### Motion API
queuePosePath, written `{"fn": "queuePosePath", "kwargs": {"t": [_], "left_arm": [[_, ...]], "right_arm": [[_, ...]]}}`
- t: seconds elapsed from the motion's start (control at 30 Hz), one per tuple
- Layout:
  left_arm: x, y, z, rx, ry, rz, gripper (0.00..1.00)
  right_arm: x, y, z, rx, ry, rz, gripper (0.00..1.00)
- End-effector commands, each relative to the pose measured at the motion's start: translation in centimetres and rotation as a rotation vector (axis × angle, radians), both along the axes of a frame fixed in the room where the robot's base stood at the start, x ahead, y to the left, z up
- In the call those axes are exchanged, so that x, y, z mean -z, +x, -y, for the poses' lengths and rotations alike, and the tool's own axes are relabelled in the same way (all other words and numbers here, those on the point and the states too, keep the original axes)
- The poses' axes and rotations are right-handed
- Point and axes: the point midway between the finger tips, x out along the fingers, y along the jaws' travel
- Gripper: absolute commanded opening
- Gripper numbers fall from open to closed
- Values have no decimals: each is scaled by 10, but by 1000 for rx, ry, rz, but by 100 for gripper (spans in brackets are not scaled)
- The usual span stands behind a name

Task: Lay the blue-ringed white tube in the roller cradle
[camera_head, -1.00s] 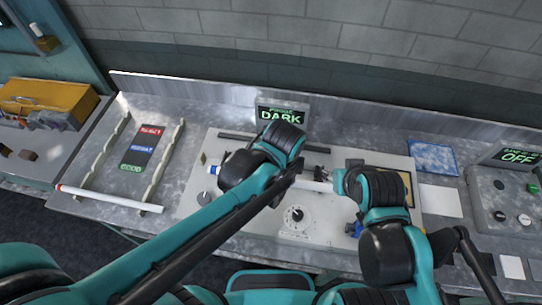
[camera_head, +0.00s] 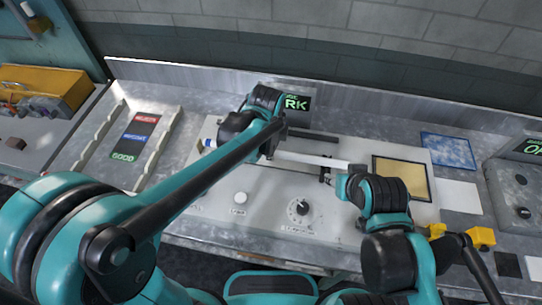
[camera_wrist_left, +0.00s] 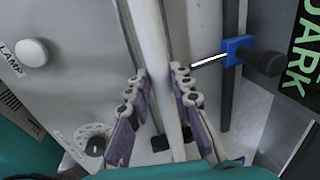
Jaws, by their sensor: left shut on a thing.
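The white tube (camera_head: 320,160) lies across above the cream console, with its blue-marked end (camera_head: 208,144) showing left of my left gripper. My left gripper (camera_head: 268,152) is shut on the tube. In the left wrist view the white tube (camera_wrist_left: 153,40) runs between the two fingers of my left gripper (camera_wrist_left: 158,88). Small dark supports (camera_head: 326,174) show by the tube on the console; I cannot tell whether the tube touches them or is in the cradle. My right gripper (camera_head: 343,186) is near the tube's right end, its fingers mostly hidden by its wrist.
A rack with notched rails (camera_head: 163,145) stands at left around red, blue and green labels. The console has a dial (camera_head: 299,208) and a tan panel (camera_head: 402,180). A blue pad (camera_head: 447,152) lies at right. A dark sign (camera_head: 297,102) stands behind my left wrist.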

Motion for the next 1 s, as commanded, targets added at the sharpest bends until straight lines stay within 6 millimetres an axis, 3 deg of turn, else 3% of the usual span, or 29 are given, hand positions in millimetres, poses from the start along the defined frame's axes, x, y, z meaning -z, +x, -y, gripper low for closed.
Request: {"fn": "queuePosePath", "kwargs": {"t": [0.07,0.43,0.47,0.53,0.83,1.0], "left_arm": [[15,0,0,0,0,0,0],[17,0,0,0,0,0,0],[16,0,0,0,0,0,26],[16,0,0,0,0,0,42],[15,0,0,0,0,0,42],[-3,-3,0,0,0,0,42]], "right_arm": [[13,0,0,0,0,0,40],[14,0,0,0,0,0,40],[13,0,0,0,0,0,40],[13,0,0,0,0,0,40],[12,0,0,0,0,0,40],[4,0,0,0,0,0,40]]}}
